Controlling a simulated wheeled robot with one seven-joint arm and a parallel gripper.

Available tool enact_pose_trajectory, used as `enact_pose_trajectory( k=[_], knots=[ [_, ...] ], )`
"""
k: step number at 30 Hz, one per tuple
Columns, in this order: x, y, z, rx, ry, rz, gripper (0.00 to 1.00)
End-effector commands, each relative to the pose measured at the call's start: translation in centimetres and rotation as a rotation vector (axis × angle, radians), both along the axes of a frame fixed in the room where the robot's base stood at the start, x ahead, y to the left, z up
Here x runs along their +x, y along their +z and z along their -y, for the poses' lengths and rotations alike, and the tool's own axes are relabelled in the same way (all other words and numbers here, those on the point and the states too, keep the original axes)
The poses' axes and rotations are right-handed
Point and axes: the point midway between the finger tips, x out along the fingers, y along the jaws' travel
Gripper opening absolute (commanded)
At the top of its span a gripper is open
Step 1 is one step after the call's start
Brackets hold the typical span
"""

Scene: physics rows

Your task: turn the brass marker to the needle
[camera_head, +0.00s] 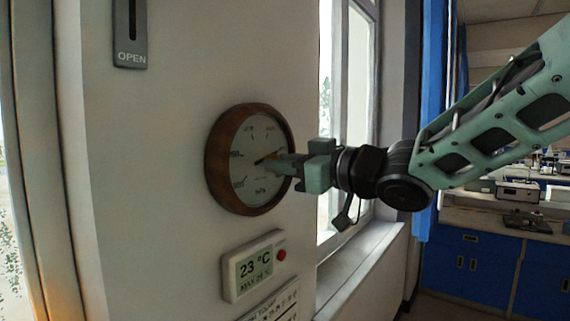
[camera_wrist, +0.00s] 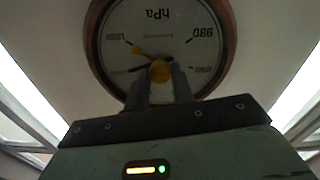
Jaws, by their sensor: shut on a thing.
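A round barometer (camera_head: 219,187) with a brown wooden rim and pale face hangs on the wall; the wrist view shows its dial (camera_wrist: 165,20) upside down. My gripper (camera_head: 277,163) reaches it from the right and is shut on the brass knob (camera_wrist: 160,71) at the dial's centre. My fingers hide part of the dial in both views.
A 23 °C thermometer display (camera_head: 254,266) with a red button is just below the barometer. A grey OPEN plate (camera_head: 130,57) is at the upper left. A window (camera_head: 347,90) with a sill is behind my gripper. Blue cabinets (camera_head: 480,266) stand at far right.

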Motion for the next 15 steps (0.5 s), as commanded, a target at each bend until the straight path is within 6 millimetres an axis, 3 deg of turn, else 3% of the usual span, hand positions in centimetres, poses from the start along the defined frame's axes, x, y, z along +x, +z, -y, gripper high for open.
enact_pose_trajectory(
  k=[15],
  knots=[
    [0.05, -0.51, 0.09, -0.184, -0.002, 0.24, 0.01]
  ],
)
